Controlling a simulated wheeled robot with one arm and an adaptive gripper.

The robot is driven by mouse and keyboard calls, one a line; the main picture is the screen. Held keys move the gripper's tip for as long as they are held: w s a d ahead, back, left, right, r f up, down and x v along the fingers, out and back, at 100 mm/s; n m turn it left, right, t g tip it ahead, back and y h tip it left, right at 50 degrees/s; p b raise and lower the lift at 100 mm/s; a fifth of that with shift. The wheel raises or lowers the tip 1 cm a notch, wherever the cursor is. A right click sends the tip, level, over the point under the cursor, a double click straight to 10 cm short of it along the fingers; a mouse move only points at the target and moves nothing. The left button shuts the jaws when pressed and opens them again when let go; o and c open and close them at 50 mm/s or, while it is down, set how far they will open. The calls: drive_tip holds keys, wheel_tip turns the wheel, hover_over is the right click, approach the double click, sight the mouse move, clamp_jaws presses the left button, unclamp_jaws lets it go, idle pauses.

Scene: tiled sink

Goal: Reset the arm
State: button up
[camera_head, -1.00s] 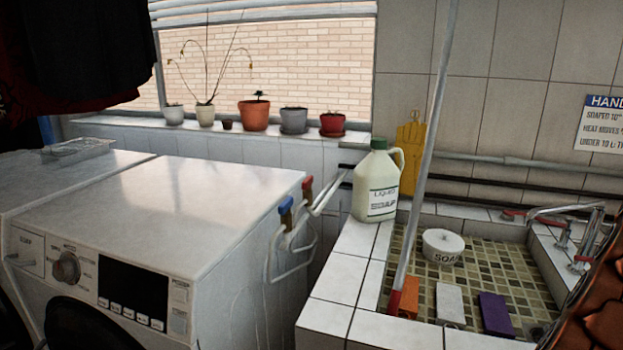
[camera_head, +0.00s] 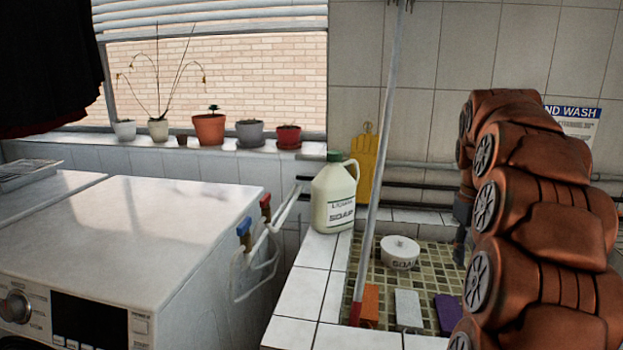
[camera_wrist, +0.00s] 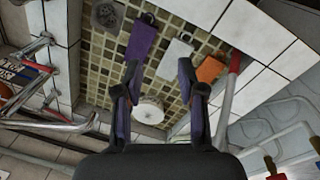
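My arm is bent and raised at the right of the head view. My gripper (camera_wrist: 158,78) shows in the wrist view with its two dark fingers spread apart and nothing between their tips. It points down over the tiled sink basin (camera_wrist: 98,62). In the head view its dark end (camera_head: 461,240) hangs over the sink, partly hidden by my arm. A white soap tub (camera_head: 400,252) stands in the basin, left of the gripper. It also shows in the wrist view (camera_wrist: 149,111), apart from the fingers.
A red-ended pole (camera_head: 372,200) leans there. A liquid soap jug (camera_head: 333,195) stands on the tiled rim. Metal taps (camera_wrist: 50,120) are beside the gripper. A white washer (camera_head: 130,230) stands left.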

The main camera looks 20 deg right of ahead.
drive_tip(key=s+a+f+n+p, duration=0.1)
drive_tip(key=s+a+p, duration=0.1)
drive_tip(key=a, duration=0.9)
drive_tip(key=s+a+n+p, duration=0.1)
drive_tip(key=s+a+p, duration=0.15)
drive_tip(key=a, duration=0.95)
drive_tip(key=s+a+f+g+p, duration=0.1)
drive_tip(key=s+a+f, duration=0.2)
drive_tip(key=s+a, duration=0.2)
drive_tip(key=s+a+f+y+p, duration=0.1)
drive_tip(key=s+a+f, duration=0.2)
drive_tip(key=s+a, duration=0.3)
drive_tip(key=s, duration=0.5)
drive_tip(key=shift+s+a+m+g, duration=0.2)
drive_tip(key=shift+m+g, duration=0.1)
drive_tip(key=shift+g, duration=0.1)
drive_tip(key=shift+d+f, duration=0.1)
